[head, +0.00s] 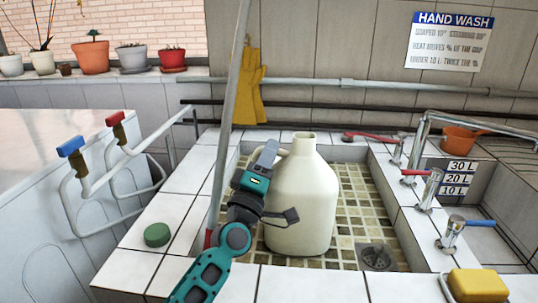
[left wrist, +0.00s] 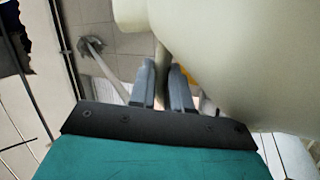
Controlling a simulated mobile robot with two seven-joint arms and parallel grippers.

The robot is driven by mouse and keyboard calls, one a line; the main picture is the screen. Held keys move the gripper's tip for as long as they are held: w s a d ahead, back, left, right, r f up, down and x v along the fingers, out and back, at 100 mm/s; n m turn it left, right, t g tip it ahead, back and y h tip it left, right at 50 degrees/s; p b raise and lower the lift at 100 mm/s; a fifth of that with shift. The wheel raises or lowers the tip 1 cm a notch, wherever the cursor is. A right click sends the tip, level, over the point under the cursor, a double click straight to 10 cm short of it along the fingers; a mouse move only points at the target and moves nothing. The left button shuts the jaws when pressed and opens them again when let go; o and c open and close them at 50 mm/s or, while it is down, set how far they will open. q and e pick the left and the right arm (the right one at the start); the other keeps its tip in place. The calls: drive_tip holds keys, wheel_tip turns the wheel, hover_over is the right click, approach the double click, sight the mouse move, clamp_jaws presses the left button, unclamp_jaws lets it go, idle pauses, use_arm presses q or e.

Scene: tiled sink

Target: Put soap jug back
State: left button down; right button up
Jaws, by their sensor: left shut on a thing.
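The soap jug (head: 303,200) is a large cream jug that stands upright in the tiled sink basin (head: 352,187) in the head view. Its handle is on its left side, partly hidden by my gripper. My left gripper (head: 274,150) comes in from the lower left and is shut on the jug's handle. In the left wrist view the fingers (left wrist: 162,88) close around the narrow handle, and the jug's body (left wrist: 235,60) fills the right side. I cannot tell whether the jug's base touches the basin floor. My right gripper is not in view.
A grey pole (head: 232,110) leans upright just left of the jug. A green round sponge (head: 157,235) lies on the left ledge and a yellow block (head: 478,286) at the front right. Taps (head: 430,190) line the right ledge. A drain (head: 377,256) is in the basin floor.

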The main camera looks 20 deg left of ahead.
use_arm(q)
drive_tip(key=c, duration=1.1)
unclamp_jaws()
drive_tip(key=shift+r+p, duration=0.35)
drive_tip(key=shift+p, duration=0.05)
drive_tip(key=shift+b+v, duration=0.65)
drive_tip(key=shift+v, duration=5.45)
drive_tip(key=shift+w, duration=0.1)
